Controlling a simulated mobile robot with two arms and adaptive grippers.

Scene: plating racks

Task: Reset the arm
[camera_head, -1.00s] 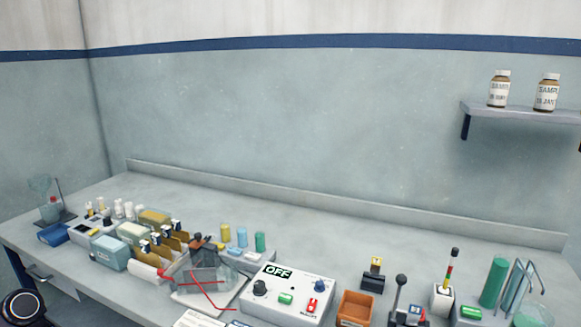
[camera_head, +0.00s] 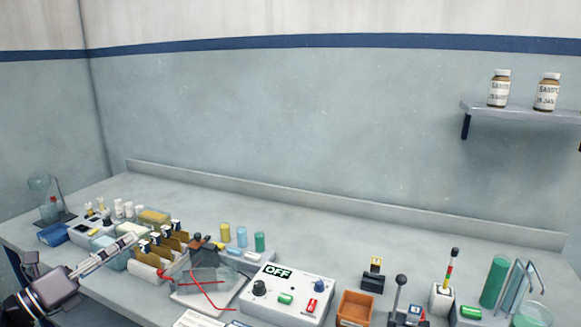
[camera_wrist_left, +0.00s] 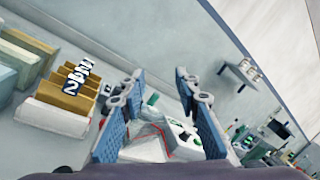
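My left arm comes in from the lower left in the head view. My left gripper (camera_head: 127,241) is above the front left part of the bench and points up and to the right. In the left wrist view, its two fingers (camera_wrist_left: 160,76) are apart with nothing between them, so it is open and empty. Beyond the fingers are the clear tank with red wires (camera_wrist_left: 152,138) and, to the left, a rack of brown numbered plates (camera_wrist_left: 75,82). My right gripper is not in view.
The grey bench (camera_head: 330,228) holds a control box (camera_head: 285,300) reading OFF, an orange bin (camera_head: 354,308), a lever (camera_head: 400,290) and a green cylinder (camera_head: 494,281). Sample jars (camera_head: 499,88) stand on a wall shelf (camera_head: 520,110). The bench's back strip is clear.

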